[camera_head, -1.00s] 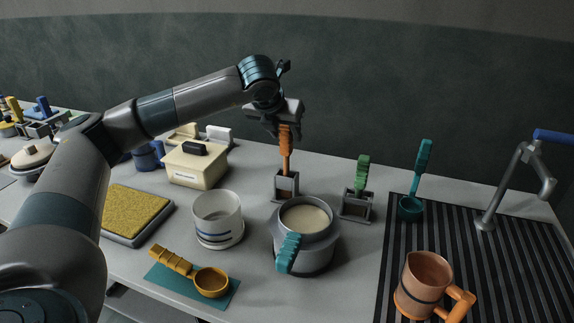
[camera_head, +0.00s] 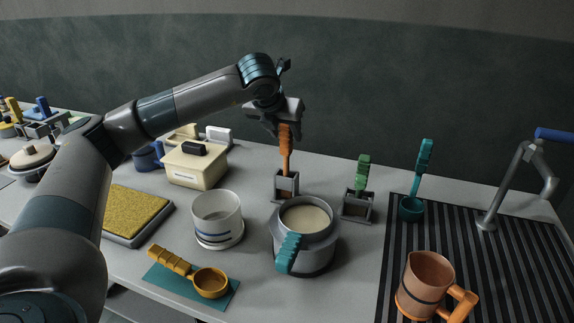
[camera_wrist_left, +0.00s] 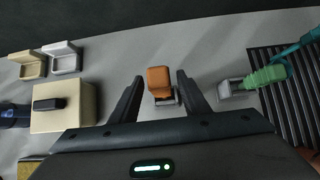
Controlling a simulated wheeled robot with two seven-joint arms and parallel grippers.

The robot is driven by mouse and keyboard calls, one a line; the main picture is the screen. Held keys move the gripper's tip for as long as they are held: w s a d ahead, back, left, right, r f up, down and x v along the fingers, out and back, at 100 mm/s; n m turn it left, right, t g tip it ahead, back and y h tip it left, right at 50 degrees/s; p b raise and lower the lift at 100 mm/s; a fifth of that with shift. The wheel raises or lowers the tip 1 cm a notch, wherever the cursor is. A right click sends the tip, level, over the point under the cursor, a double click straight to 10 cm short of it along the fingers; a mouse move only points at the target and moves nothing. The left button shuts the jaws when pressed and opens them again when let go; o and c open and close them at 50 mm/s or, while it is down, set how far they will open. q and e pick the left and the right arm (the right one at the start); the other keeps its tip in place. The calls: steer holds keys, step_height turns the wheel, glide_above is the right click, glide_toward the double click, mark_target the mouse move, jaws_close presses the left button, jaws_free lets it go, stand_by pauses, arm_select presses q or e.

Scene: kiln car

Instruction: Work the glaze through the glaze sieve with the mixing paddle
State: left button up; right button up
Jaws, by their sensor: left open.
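An orange-handled tool, which looks like the mixing paddle (camera_head: 286,158), stands upright in a small grey holder (camera_head: 286,188). My left gripper (camera_head: 284,126) is over the top of its handle, jaws open. In the left wrist view the orange handle (camera_wrist_left: 158,84) shows between the two spread fingers (camera_wrist_left: 159,92); contact cannot be told. A round grey vessel with a teal handle, probably the glaze sieve on its pot (camera_head: 322,246), stands in front and holds cream-coloured glaze (camera_head: 305,217). Whether it is one piece or two is unclear. My right gripper is not in view.
A green-handled tool (camera_head: 362,172) stands in a second holder to the right. A white striped cup (camera_head: 217,222) and an ochre ladle (camera_head: 210,283) are at the left front. A cream box (camera_head: 196,166) is behind. A terracotta jug (camera_head: 428,276) stands on the ribbed drainer (camera_head: 520,270) near a tap.

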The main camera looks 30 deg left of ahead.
arm_select(q)
steer(key=shift+s+a+b, duration=0.1)
steer(key=shift+s+b, duration=0.2)
steer(key=shift+b, duration=0.3)
jaws_close()
